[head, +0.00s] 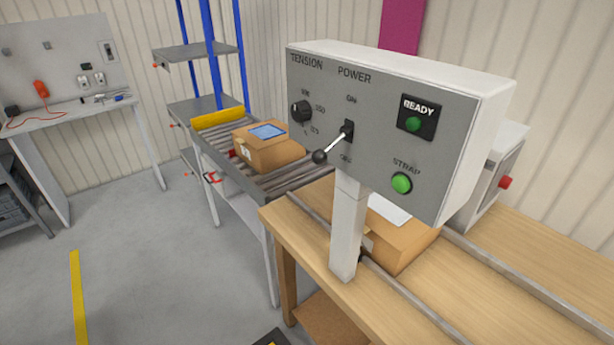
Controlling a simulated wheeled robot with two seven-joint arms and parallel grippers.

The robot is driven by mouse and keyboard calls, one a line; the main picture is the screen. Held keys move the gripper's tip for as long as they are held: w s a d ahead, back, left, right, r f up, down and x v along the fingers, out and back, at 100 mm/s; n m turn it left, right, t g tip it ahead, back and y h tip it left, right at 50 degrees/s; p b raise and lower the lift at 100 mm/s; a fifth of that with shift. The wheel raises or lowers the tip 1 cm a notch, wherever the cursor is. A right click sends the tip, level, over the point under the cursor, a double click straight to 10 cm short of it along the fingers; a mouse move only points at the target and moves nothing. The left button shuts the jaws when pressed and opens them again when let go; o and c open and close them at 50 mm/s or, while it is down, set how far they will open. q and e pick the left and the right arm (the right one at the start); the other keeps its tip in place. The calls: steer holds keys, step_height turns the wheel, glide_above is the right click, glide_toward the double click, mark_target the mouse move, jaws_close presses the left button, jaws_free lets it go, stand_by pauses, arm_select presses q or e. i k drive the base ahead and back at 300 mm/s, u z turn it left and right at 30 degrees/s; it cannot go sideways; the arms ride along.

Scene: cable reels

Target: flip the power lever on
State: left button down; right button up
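The power lever (334,146) is on the front of a grey control box (380,150) held up on a white post. Its black ball knob (319,157) hangs out to the lower left of the slot, below the middle and nearer the "OFF" label than the "ON" label above. A black tension dial (301,111) is left of the lever. A green READY light (413,124) and a green STRAP button (401,183) are to its right. Neither of my grippers shows in the head view.
The post stands on a wooden table (440,285) with metal rails. A cardboard box (405,240) lies behind the post. A roller conveyor (285,182) with another box (268,148) is to the left.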

mark_target(320, 156)
steer(key=u, duration=1.3)
steer(key=k, duration=1.05)
steer(key=z, duration=1.9)
steer(key=i, duration=0.5)
steer(key=z, duration=0.1)
